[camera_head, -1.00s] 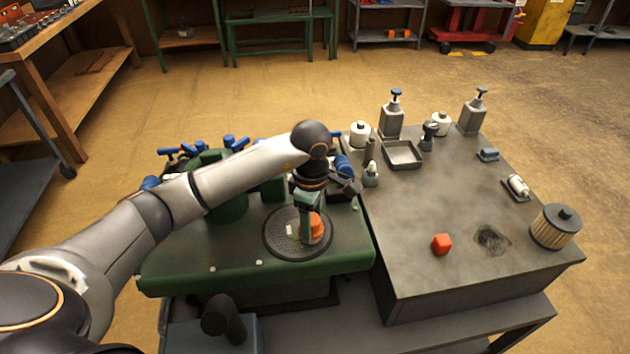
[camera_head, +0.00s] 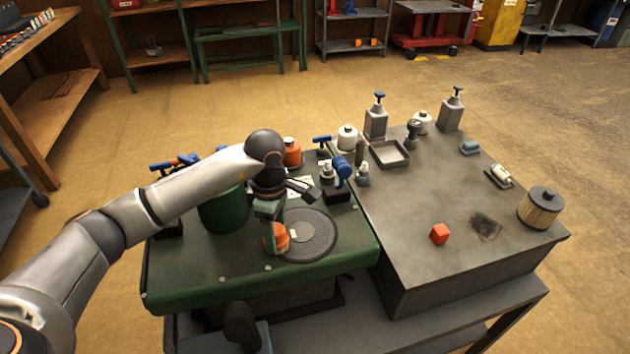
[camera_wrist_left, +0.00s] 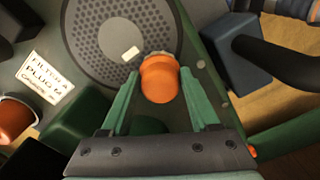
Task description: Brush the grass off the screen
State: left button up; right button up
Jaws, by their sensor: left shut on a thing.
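The screen (camera_head: 316,236) is a round, dark, perforated disc lying flat on the green bench top; it also shows in the wrist view (camera_wrist_left: 105,35). My left gripper (camera_head: 272,232) is shut on an orange brush (camera_head: 280,240) at the left edge of the screen in the head view. In the wrist view the brush (camera_wrist_left: 160,80) sits between the green fingers (camera_wrist_left: 158,90), with a little of its bristles showing at the screen's rim. One small pale piece (camera_wrist_left: 130,53) lies on the screen near the brush. The gripper and brush hide part of the screen's left side. My right gripper is not in view.
A green drum (camera_head: 222,210) and an orange container (camera_head: 292,152) stand on the green bench (camera_head: 200,265). A white label (camera_wrist_left: 45,78) lies beside the screen.

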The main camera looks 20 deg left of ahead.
pick_arm(q)
notch_tip(320, 180, up, 4)
jog(key=shift+w+d+f+p, duration=0.1)
jog(key=shift+p, duration=0.65)
jog(key=shift+r+p, duration=1.3)
jog(key=shift+r, duration=1)
jog(key=shift+f, duration=0.1)
